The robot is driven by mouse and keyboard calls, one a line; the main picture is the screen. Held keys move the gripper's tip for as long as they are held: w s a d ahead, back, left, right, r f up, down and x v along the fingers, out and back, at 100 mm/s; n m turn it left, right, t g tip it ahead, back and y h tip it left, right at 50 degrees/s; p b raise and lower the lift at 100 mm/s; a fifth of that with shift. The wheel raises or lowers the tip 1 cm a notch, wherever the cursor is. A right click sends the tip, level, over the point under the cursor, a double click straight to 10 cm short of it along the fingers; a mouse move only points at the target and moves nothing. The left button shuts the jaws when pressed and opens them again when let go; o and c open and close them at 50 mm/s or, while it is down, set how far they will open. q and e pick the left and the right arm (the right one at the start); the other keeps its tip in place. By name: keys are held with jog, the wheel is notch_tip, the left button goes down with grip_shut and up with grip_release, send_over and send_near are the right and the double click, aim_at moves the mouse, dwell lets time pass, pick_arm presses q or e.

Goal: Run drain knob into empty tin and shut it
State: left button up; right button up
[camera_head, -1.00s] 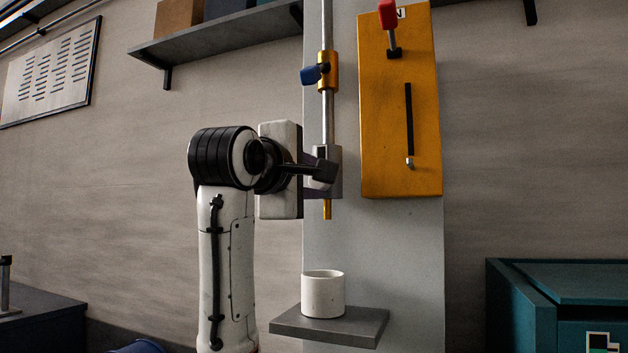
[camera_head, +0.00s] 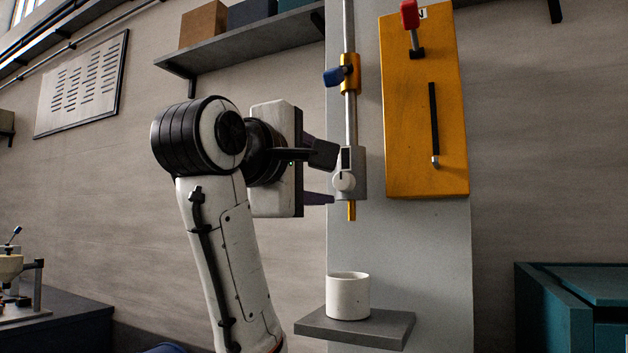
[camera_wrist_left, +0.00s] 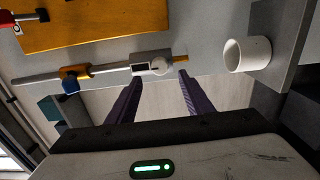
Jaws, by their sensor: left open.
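The drain knob (camera_head: 344,181) is a round white knob on a grey block with a small dark window, low on a vertical pipe. It also shows in the wrist view (camera_wrist_left: 161,66). A short brass spout (camera_head: 351,211) points down below it. The white tin (camera_head: 348,298) stands upright and open-topped on a small grey ledge, under the spout. It also shows in the wrist view (camera_wrist_left: 247,54); its contents are not clear. My left gripper (camera_head: 328,170) is open and empty. In the wrist view its fingertips (camera_wrist_left: 160,76) are apart, with the knob just beyond the gap. My right gripper is not in view.
A blue-handled brass valve (camera_head: 340,75) sits higher on the pipe. A yellow panel (camera_head: 424,110) with a red lever and a black slot hangs to the right. The grey ledge (camera_head: 358,328) juts out under the tin. A teal cabinet (camera_head: 580,290) stands at lower right.

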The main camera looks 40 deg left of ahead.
pick_arm(q)
jog(key=b+v, duration=0.2)
jog(key=b, duration=0.1)
jog(key=shift+s+d, duration=0.15)
jog(key=shift+s, duration=0.2)
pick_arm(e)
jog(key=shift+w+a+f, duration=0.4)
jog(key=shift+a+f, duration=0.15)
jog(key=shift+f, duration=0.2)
pick_arm(q)
jog(key=shift+f, duration=0.1)
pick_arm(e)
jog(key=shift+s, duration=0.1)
